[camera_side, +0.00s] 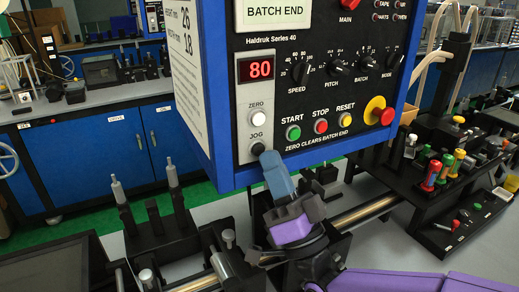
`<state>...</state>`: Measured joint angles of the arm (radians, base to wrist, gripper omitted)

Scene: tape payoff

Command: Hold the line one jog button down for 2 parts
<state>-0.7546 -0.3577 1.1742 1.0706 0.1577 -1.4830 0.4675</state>
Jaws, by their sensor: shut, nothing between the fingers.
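The blue control box shows a black jog button (258,148) labelled JOG, below a white ZERO button (256,117). A red display (260,67) above them reads 80. My gripper (268,158) is shut and empty, with its blue-grey fingertips just below and right of the jog button. The tips overlap the button's lower edge in the picture. I cannot tell whether they touch it or press it in. The purple and black body of my gripper lies below the box.
A red emergency knob on yellow (379,111) is farther right. Metal rods (363,212) and black fixtures stand below the box.

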